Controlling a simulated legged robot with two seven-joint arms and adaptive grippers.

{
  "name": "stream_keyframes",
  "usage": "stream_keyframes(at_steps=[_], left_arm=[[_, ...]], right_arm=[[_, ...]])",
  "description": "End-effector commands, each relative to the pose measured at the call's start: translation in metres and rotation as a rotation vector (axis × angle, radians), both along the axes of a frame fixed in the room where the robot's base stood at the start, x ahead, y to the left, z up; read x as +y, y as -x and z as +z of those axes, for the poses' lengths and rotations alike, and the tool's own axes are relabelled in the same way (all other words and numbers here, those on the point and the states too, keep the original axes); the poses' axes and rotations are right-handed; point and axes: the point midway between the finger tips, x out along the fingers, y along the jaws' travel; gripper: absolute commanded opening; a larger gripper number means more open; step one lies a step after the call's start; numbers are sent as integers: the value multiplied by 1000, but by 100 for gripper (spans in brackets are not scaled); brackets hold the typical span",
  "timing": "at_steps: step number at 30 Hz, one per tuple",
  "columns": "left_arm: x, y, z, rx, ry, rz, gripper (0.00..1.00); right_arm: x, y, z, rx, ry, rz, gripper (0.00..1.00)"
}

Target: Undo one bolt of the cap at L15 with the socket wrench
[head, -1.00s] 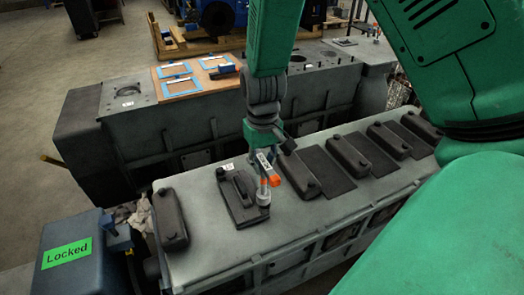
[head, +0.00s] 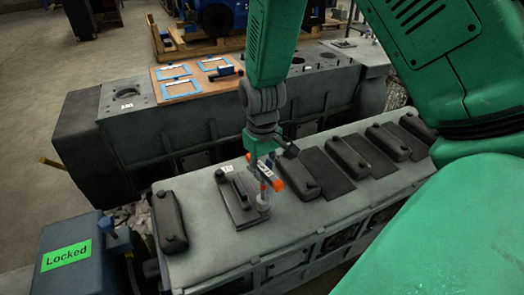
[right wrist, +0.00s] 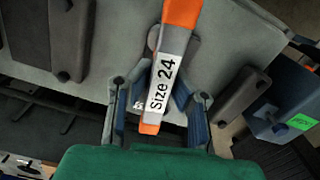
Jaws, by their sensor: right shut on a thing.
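The cap (head: 236,205) at the front left of the near engine is a dark rectangular cover with a raised handle and a small white label at its back edge; I cannot read the label. My right gripper (head: 266,174) is shut on the socket wrench (head: 277,185), which has orange ends and a white label. The wrench reads "Size 24" in the right wrist view (right wrist: 163,85). Its grey socket points down at the cap's right corner. I cannot tell whether it sits fully on a bolt, which is hidden. My left gripper is not in view.
Other dark covers (head: 170,222) stand along the engine top (head: 205,235), with flat dark panels (head: 327,168) between some. A blue box with a green "Locked" sign (head: 67,254) is at front left. Another engine block (head: 160,130) with a board of blue frames (head: 180,82) stands behind.

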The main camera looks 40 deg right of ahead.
Motion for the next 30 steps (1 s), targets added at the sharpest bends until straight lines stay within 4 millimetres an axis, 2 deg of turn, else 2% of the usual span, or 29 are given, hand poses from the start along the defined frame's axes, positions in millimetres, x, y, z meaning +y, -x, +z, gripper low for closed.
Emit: stream_keyframes(at_steps=[21, 27, 30], left_arm=[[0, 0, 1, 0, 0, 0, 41], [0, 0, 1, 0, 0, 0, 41], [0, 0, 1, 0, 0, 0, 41]], right_arm=[[2, 6, 3, 10, 39, 1918, 0], [3, 7, 3, 13, 51, 2402, 0], [3, 7, 4, 13, 58, 2590, 0]])
